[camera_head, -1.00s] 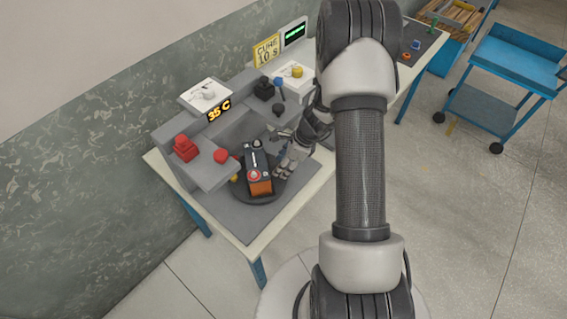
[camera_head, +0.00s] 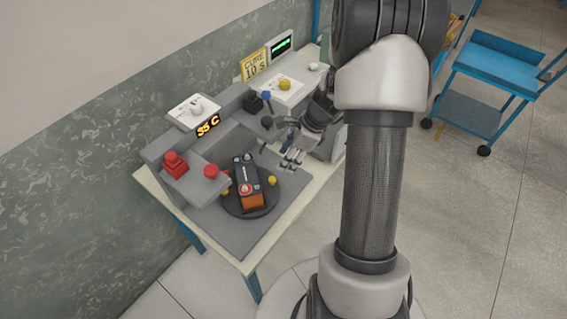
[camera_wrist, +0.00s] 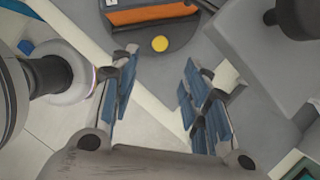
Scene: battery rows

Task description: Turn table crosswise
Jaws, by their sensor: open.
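The turntable (camera_head: 268,197) is a dark round disc on the grey mat of the bench. A black and orange battery block (camera_head: 245,181) lies on it, its orange end towards the bench's front edge. A yellow knob (camera_head: 272,180) sits at the disc's right rim and another shows partly at its left. My gripper (camera_head: 291,158) is open and empty, to the right of the disc and apart from it. In the wrist view, the disc (camera_wrist: 182,38), the knob (camera_wrist: 160,43) and the orange end (camera_wrist: 150,16) lie beyond the open fingers (camera_wrist: 162,95).
A grey raised fixture with a red button (camera_head: 211,171), a red block (camera_head: 175,164) and a "35 C" display (camera_head: 208,126) stands left of and behind the disc. A dark knobbed lever (camera_head: 267,121) is close behind my gripper. A blue cart (camera_head: 495,75) stands far right.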

